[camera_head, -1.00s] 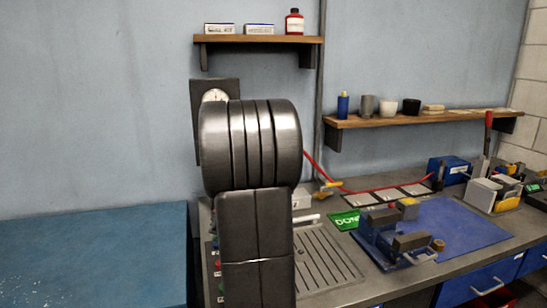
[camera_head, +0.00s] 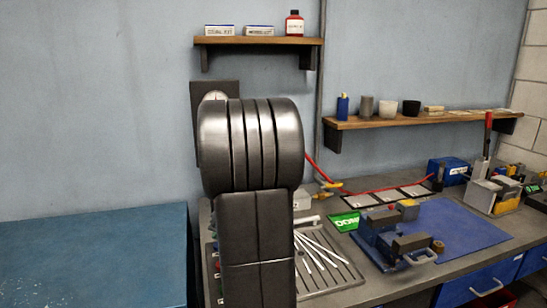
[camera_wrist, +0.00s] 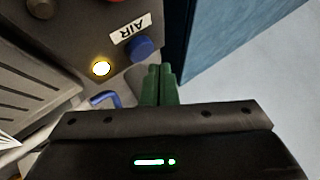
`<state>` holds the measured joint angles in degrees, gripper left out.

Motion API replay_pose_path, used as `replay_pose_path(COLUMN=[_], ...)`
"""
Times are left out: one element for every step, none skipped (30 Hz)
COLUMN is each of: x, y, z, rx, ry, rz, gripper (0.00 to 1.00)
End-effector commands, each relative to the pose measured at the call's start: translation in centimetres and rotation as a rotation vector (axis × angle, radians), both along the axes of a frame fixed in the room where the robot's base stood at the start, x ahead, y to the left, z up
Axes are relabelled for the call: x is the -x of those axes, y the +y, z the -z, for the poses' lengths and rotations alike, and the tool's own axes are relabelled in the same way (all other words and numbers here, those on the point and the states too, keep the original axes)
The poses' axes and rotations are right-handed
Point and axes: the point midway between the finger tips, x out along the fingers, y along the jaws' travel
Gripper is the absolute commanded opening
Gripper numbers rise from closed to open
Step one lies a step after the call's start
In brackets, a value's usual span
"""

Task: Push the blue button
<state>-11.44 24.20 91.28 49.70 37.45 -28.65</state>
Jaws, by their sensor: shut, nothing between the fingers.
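The blue button (camera_wrist: 140,47) shows in the wrist view on a dark panel, beside a white label reading AIR (camera_wrist: 131,27). My gripper (camera_wrist: 160,70) is shut and empty, its two green fingers together. In the picture the fingertips lie just below and right of the blue button; I cannot tell whether they touch it. A round lamp (camera_wrist: 101,68) left of the button glows yellow-white. In the head view my own arm hides the gripper and the blue button.
A slotted plate (camera_head: 345,276) with white streaks over it lies right of my arm. Behind it a green DONE sign (camera_head: 346,222) stands near a blue mat (camera_head: 465,228) with a clamp-like fixture (camera_head: 390,240). A blue surface (camera_head: 95,255) is at left.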

Motion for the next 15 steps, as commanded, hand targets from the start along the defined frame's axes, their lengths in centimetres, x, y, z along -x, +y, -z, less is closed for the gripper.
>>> replay_pose_path(x=[0.0,0.0,0.0,0.0,0.0,0.0,0.0,0.0,0.0,0.0,0.0,0.0,0.0,0.0,0.0], y=[0.0,0.0,0.0,0.0,0.0,0.0,0.0,0.0,0.0,0.0,0.0,0.0,0.0,0.0,0.0], z=[0.0,0.0,0.0,0.0,-0.1,-0.2,-0.3,-0.5,-0.9,-1.1,-1.4,-1.9,-2.2,-2.5,-2.9], rx=[0.000,0.000,0.000,0.000,0.000,0.000,0.000,0.000,0.000,0.000,0.001,0.001,0.001,0.001,0.000], ry=[0.000,0.000,0.000,0.000,0.000,0.000,0.000,-0.001,-0.001,-0.001,-0.001,-0.002,-0.001,-0.001,-0.001], rz=[0.000,0.000,0.000,0.000,0.000,0.000,0.000,-0.001,-0.001,-0.001,-0.001,-0.002,-0.001,-0.001,-0.001], gripper=[0.00,0.00,0.00,0.00,0.00,0.00,0.00,0.00,0.00,0.00,0.00,0.00,0.00,0.00,0.00])
